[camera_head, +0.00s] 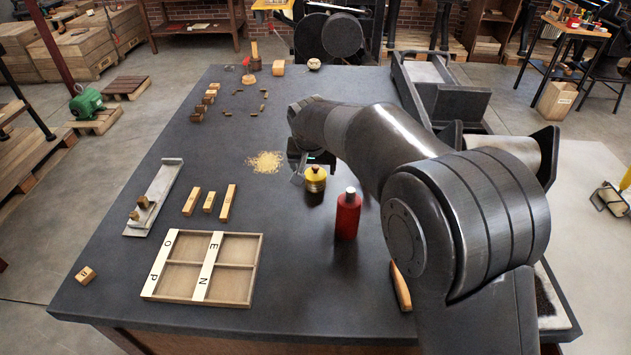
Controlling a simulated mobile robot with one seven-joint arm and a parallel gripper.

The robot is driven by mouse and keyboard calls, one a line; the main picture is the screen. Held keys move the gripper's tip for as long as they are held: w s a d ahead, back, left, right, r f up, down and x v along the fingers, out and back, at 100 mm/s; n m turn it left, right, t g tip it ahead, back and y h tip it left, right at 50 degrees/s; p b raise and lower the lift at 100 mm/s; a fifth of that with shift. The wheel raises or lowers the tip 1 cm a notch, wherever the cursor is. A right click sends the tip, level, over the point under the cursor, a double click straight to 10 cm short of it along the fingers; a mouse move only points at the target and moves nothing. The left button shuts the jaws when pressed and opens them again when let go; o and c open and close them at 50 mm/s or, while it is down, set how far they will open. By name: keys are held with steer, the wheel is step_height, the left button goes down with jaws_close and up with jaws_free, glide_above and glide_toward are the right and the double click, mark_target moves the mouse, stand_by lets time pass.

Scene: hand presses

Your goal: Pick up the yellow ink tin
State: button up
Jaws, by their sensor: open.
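The yellow ink tin (315,183) stands upright on the dark table, left of my arm. My gripper (308,172) is at the end of the arm, just behind and above the tin. Its jaws are open, and one finger shows close to the tin's left side. The arm hides part of the gripper, and I cannot tell whether the fingers are around the tin or touch it.
A red bottle (347,214) stands close in front of the tin, to its right. A divided wooden tray (254,270) lies front left, with wooden blocks (209,202) behind it. Yellow grains (265,162) lie left of the gripper. The table's left middle has free room.

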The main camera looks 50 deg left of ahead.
mark_target(315, 174)
steer(key=x, duration=0.6)
steer(key=shift+w+a+f, duration=0.15)
steer(key=shift+w, duration=0.2)
steer(key=shift+c, duration=0.5)
steer(key=c, duration=1.1)
